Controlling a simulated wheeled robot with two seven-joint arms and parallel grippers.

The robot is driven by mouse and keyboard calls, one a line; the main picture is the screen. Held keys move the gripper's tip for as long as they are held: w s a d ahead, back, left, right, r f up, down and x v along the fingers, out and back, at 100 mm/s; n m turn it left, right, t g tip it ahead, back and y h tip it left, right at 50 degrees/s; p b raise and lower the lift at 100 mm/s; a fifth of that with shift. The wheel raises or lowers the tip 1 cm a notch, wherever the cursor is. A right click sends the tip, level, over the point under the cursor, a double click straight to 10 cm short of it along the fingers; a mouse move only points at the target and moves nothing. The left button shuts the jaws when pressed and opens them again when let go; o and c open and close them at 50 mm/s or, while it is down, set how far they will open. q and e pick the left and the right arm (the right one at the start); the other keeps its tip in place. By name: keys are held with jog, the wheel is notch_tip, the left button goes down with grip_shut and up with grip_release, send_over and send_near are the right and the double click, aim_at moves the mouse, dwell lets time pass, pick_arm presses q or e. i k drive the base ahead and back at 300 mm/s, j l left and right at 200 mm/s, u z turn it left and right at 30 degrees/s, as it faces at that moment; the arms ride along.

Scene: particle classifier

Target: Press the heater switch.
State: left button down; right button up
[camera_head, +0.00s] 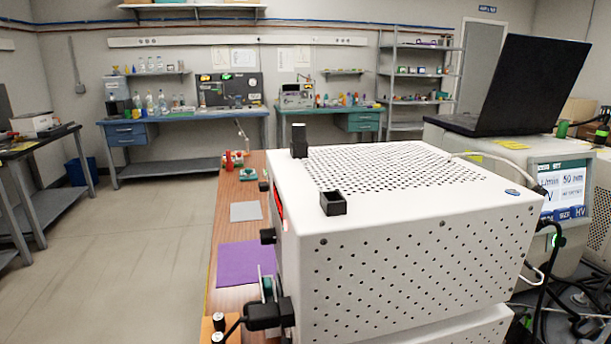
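A large white perforated instrument box (400,260) fills the middle right of the head view. Its front panel faces left and shows only edge-on, with a red strip (278,203) on it. Black knob-like parts stick out from this side, an upper one (264,187) and a lower one (267,236). A black plug-like part (268,314) with a cable sits low at the front. I cannot tell which part, if any, is the heater switch. Neither of my grippers is in view.
A black open-topped holder (333,203) and an upright black block (299,141) stand on the box. The wooden table (224,215) carries a purple mat (240,263) and a grey mat (245,211). A laptop (525,85) stands at right. Floor at left is clear.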

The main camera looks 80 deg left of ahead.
aim_at(263, 186)
jog(key=k+j+u, duration=0.3)
jog(key=k+j, duration=0.5)
jog(key=j, duration=0.1)
